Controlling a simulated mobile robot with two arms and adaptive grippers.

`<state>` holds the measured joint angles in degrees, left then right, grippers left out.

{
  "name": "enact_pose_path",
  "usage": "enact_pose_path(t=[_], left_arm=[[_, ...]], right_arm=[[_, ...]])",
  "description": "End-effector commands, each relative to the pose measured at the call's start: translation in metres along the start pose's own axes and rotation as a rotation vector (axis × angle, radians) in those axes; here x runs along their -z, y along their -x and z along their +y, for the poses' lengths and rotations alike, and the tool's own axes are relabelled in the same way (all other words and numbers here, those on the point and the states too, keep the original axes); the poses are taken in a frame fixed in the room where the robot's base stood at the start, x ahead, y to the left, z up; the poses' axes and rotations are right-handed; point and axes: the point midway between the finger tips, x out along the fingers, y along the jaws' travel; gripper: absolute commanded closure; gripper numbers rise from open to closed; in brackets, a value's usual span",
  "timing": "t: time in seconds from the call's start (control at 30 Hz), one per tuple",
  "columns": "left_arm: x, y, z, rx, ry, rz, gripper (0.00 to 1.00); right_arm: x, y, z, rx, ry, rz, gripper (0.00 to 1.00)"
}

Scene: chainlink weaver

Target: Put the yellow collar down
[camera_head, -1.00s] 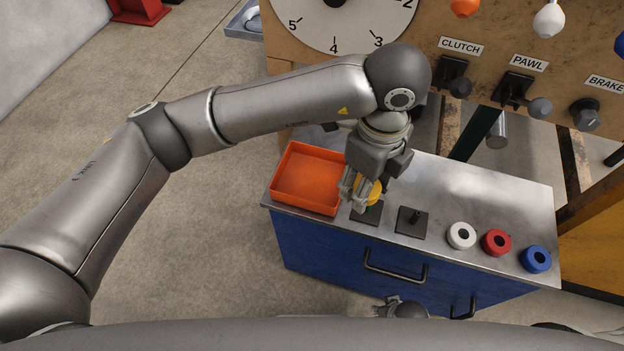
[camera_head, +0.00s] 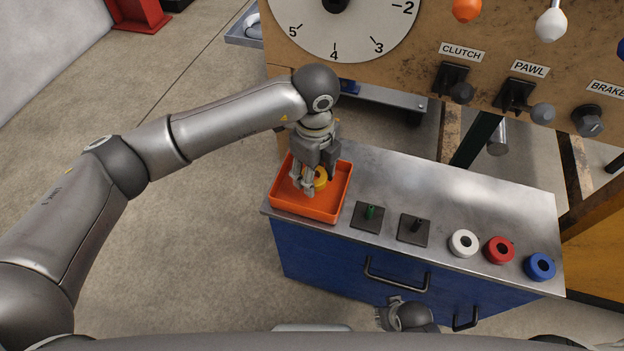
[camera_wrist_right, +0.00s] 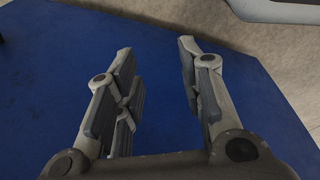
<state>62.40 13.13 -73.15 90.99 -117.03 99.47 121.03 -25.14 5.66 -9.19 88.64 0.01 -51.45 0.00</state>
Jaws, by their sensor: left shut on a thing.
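The yellow collar (camera_head: 321,178) is in my left gripper (camera_head: 308,188), which is shut on it. In the head view the gripper and collar are over or inside the orange tray (camera_head: 327,213) at the left end of the bench; whether the collar touches the tray floor cannot be told. The gripper's fingers hide part of the collar. My right gripper shows low in the head view (camera_head: 388,315), in front of the bench. In the right wrist view (camera_wrist_right: 160,95) its fingers are apart with nothing between them, facing the blue bench front.
White (camera_head: 464,243), red (camera_head: 500,250) and blue (camera_head: 540,266) collars lie further right. The bench top (camera_head: 480,190) behind them is clear.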

Motion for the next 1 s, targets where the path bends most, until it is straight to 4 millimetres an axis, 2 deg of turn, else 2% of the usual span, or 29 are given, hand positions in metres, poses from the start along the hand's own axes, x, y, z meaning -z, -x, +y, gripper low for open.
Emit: enact_pose_path(t=[0.1,0.3,0.73,0.77,0.9,1.0], left_arm=[[-0.009,-0.011,-0.001,-0.002,0.002,0.000,0.84],[-0.007,-0.038,-0.001,-0.001,0.000,0.000,0.84],[-0.006,-0.041,-0.001,0.001,0.000,0.000,0.84],[-0.006,-0.041,-0.001,0.000,0.000,0.000,0.48],[-0.006,-0.041,-0.001,0.000,0.000,0.000,0.31],[-0.006,-0.041,-0.001,0.000,0.000,0.000,0.31]], right_arm=[[0.002,0.002,0.001,-0.001,0.000,0.003,0.65],[0.009,0.010,0.001,-0.001,-0.001,0.009,0.65],[0.007,0.011,0.001,-0.001,-0.002,0.000,0.65],[0.009,0.013,0.001,-0.001,-0.002,0.003,0.65],[0.012,0.015,0.001,-0.001,-0.002,0.011,0.65],[0.011,0.015,0.001,-0.002,-0.002,0.011,0.65]])
